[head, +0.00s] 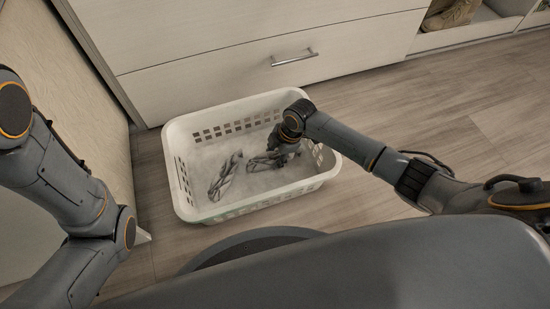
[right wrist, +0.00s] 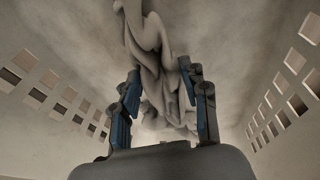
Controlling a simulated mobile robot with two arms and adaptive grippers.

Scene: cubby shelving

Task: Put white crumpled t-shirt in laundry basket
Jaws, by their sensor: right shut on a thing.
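The white crumpled t-shirt (right wrist: 152,45) looks greyish and hangs in folds between the two fingers of my right gripper (right wrist: 166,108) in the right wrist view. In the head view my right gripper (head: 277,153) reaches down inside the white laundry basket (head: 255,203), near its right end. The cloth (head: 262,163) shows there as pale, dark-streaked folds beside the gripper, low in the basket. I cannot tell whether it touches the basket floor. The fingertips are partly hidden in the head view. My left gripper is out of view.
A second pale, dark-streaked patch (head: 225,178) lies left of the gripper in the basket; I cannot tell whether it is the same cloth. Drawers (head: 230,65) stand close behind the basket and a panel (head: 75,110) at its left. Wooden floor (head: 420,120) is clear to the right.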

